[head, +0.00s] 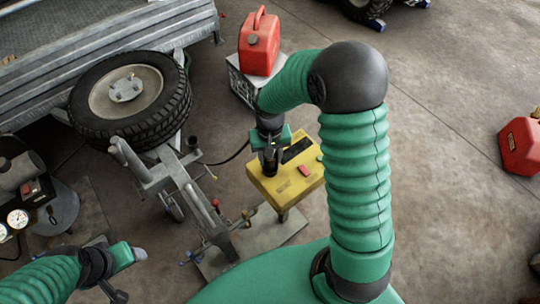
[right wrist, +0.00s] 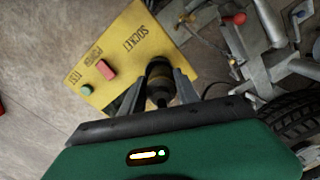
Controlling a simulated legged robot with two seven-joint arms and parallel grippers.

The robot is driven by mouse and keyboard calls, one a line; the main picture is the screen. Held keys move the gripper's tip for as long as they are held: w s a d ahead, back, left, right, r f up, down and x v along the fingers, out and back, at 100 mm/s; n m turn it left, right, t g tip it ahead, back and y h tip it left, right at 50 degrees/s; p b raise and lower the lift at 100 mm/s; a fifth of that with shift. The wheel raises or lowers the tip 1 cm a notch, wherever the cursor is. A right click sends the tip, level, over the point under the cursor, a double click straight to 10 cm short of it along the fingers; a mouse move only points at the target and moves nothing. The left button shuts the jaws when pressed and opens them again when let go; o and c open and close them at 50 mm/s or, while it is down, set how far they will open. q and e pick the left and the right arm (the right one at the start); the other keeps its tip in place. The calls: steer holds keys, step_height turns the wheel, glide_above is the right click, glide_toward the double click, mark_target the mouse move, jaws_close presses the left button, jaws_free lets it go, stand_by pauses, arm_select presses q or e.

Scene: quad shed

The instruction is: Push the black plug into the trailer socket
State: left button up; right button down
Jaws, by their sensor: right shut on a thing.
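My right gripper (head: 270,158) is shut on the black plug (right wrist: 158,82), which shows between its two fingers in the right wrist view. The plug is over the yellow box (head: 268,190), close to its face by the word SOCKET. The box also shows in the right wrist view (right wrist: 115,40). The trailer socket itself is hidden behind the plug and fingers, so I cannot tell whether the plug touches it or is in it. A black cable (head: 232,155) runs left from the plug. My left gripper (head: 128,275) is at lower left, open and empty, far from the box.
The box has a red button (head: 304,169) and a green one (right wrist: 86,90). The trailer drawbar (head: 180,175) and spare wheel (head: 130,98) stand left of it. A red fuel can (head: 260,42) stands behind on a crate.

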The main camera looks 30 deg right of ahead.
steer(key=shift+d, duration=0.1)
stand_by(0.4)
steer(key=shift+f+b, duration=0.8)
steer(key=shift+f, duration=0.95)
stand_by(0.7)
steer(key=c, duration=0.8)
jaws_free()
steer(key=o, duration=0.4)
steer(key=shift+o, duration=0.2)
steer(key=shift+r, duration=0.1)
step_height(320, 180, up, 9)
steer(key=p, duration=0.9)
